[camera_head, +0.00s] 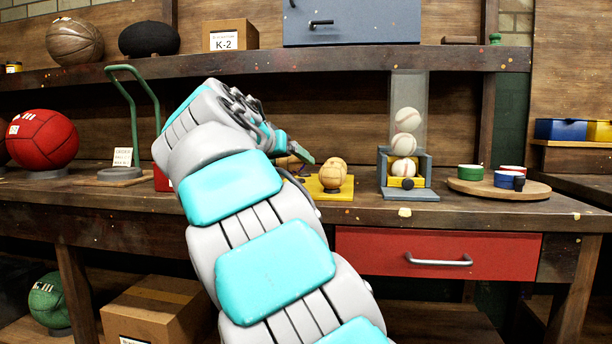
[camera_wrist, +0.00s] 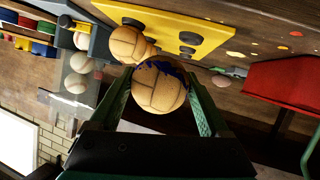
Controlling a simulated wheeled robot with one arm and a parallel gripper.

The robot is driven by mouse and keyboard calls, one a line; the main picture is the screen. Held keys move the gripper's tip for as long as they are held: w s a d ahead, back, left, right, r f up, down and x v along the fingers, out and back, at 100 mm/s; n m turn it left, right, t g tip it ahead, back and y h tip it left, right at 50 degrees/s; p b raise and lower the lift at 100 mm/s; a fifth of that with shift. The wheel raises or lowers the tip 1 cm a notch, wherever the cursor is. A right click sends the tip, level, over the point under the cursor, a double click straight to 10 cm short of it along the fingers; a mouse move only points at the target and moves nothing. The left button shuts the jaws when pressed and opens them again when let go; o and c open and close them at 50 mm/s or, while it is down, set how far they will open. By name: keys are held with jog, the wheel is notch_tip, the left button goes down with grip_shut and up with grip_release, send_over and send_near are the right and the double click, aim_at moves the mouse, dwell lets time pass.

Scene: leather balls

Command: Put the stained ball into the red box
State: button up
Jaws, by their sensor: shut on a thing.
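My gripper (camera_wrist: 160,98) is shut on the stained ball (camera_wrist: 160,90), a tan ball with dark blue marks on its upper side in the wrist view. The ball is held between the two green fingers near the yellow board (camera_wrist: 205,32). In the head view my gripper (camera_head: 296,153) is mostly seen from behind, above the bench left of the board, and partly covers a tan ball there. The red box (camera_wrist: 285,82) is at the right of the wrist view. In the head view only a small part of the red box (camera_head: 162,181) shows left of my arm.
A clear tube of baseballs (camera_head: 405,120) and a round board with colored tins (camera_head: 507,183) stand to the right. A shelf runs above.

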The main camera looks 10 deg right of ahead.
jog(key=p, duration=0.3)
send_over(302, 187)
jog(key=shift+s+f, duration=0.1)
jog(key=shift+f, duration=0.35)
jog(key=shift+f+b, duration=0.95)
jog(key=shift+f, duration=0.85)
jog(key=shift+f, duration=0.15)
jog(key=o, duration=1.2)
